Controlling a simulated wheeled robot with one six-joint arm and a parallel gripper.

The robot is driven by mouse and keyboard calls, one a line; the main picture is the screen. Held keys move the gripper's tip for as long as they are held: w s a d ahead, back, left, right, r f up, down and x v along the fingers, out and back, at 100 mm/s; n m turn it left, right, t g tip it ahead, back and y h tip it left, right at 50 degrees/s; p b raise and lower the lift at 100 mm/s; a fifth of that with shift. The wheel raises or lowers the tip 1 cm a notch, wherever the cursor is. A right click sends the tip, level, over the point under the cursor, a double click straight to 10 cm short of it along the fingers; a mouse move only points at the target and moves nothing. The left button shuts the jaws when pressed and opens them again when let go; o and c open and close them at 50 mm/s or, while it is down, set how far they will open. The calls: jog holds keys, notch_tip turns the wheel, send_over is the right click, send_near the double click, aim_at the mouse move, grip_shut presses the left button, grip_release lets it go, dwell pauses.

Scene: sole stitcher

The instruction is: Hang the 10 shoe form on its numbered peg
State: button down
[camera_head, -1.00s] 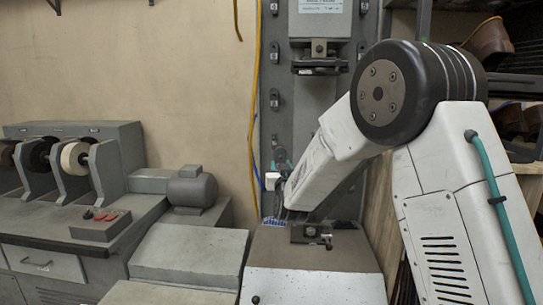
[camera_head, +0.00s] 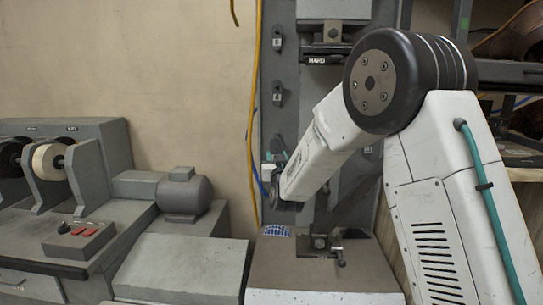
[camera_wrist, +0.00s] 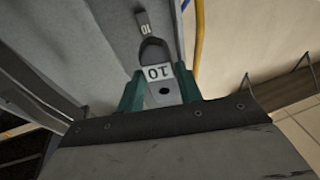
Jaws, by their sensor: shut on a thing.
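In the wrist view, my gripper (camera_wrist: 160,82) has its two teal fingers shut on the shoe form (camera_wrist: 154,50). The form is grey with a dark rounded end, a white label reading 10 upside down and a dark hole. A small plate marked 10 (camera_wrist: 146,27) sits on the grey machine column just beyond the form's dark end. I cannot tell whether the form touches it. In the head view, my gripper (camera_head: 274,160) is beside the column's left edge, partly hidden by my arm, and the form is hard to make out there.
The grey machine column (camera_head: 310,100) carries plates with pegs (camera_head: 277,93) up its left side. A yellow cable (camera_head: 253,100) runs down beside it. A bench with a motor (camera_head: 184,193) and buffing wheels (camera_head: 48,160) stands left. Shelves with shoes (camera_head: 510,40) are at right.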

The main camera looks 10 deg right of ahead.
jog(key=shift+x, duration=1.2)
jog(key=w+d, duration=0.2)
jog(key=w, duration=0.4)
jog(key=shift+w, duration=0.35)
jog(key=shift+w+d+f, duration=0.1)
jog(key=shift+w+d, duration=0.2)
jog(key=shift+w, duration=0.5)
jog(key=shift+w+d, duration=0.3)
jog(key=shift+w, duration=0.5)
dwell(1.3)
jog(key=c, duration=0.9)
grip_release()
jog(key=shift+o, duration=0.2)
jog(key=shift+s+f, duration=0.1)
jog(key=shift+f, duration=0.05)
